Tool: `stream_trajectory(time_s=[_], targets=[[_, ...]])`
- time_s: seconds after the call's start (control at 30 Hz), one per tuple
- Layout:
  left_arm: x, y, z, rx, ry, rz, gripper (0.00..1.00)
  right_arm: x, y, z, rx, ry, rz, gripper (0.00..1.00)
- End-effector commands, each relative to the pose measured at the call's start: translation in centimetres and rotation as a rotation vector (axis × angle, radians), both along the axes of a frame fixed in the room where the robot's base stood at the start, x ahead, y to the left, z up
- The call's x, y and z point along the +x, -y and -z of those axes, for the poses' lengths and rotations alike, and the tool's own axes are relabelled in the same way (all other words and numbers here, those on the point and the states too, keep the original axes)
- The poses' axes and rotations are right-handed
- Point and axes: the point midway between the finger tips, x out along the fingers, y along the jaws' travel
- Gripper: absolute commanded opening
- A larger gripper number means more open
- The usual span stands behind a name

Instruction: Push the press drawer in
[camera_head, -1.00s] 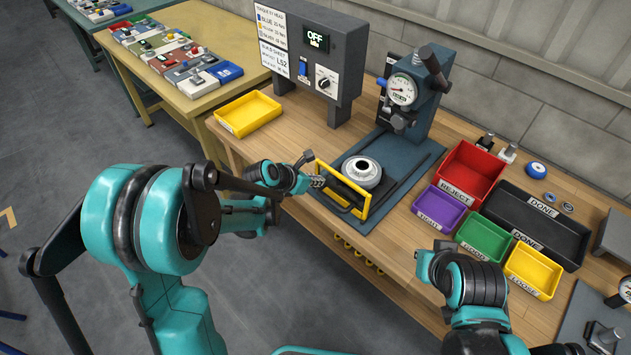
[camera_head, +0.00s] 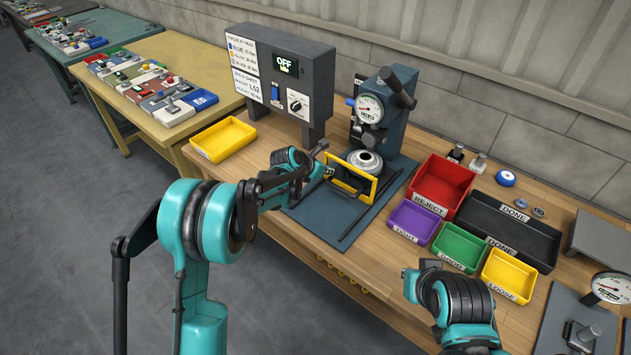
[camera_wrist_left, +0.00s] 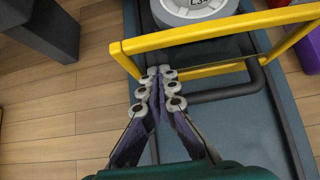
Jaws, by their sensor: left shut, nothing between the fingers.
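The press drawer has a yellow front frame with a dark bar handle (camera_head: 358,174). It sits on a blue-grey base plate (camera_head: 335,212) below the press (camera_head: 398,118), with a round metal part (camera_head: 365,160) behind the frame, close under the press head. In the left wrist view the yellow frame (camera_wrist_left: 210,71) crosses just beyond the fingertips. My left gripper (camera_head: 323,168) is shut and empty at the left part of the frame. Its fingertips (camera_wrist_left: 160,80) are at the lower bar; contact is hard to tell. My right arm shows at the lower right, its fingers out of view.
An empty yellow tray (camera_head: 224,139) and a grey control box (camera_head: 283,82) stand left of the press. Red (camera_head: 441,187), purple (camera_head: 413,223), green, yellow and black bins stand right of it. The base plate in front of the drawer is clear.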

Motion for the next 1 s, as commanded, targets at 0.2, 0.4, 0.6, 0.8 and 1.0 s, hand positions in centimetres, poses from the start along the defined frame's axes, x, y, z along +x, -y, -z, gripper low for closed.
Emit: stream_trajectory(time_s=[0.2,0.4,0.6,0.8,1.0], targets=[[2.3,1.7,0.0,0.001,0.0,0.001,0.0,0.0,0.0,-0.2,0.0,0.0,0.0,0.0],[3.1,2.3,0.0,-0.001,0.001,0.0,0.0,0.0,0.0,-0.3,0.0,0.0,0.0,0.0],[3.3,2.4,-0.1,-0.002,0.003,-0.001,0.0,0.0,0.0,-0.3,0.0,0.0,0.0,0.0],[3.3,2.4,-0.2,-0.004,0.004,-0.002,0.0,0.0,0.0,-0.3,0.0,0.0,0.0,0.0],[3.0,1.3,-0.1,-0.004,0.002,-0.001,0.0,0.0,0.0,-0.2,0.0,0.0,0.0,0.0]])
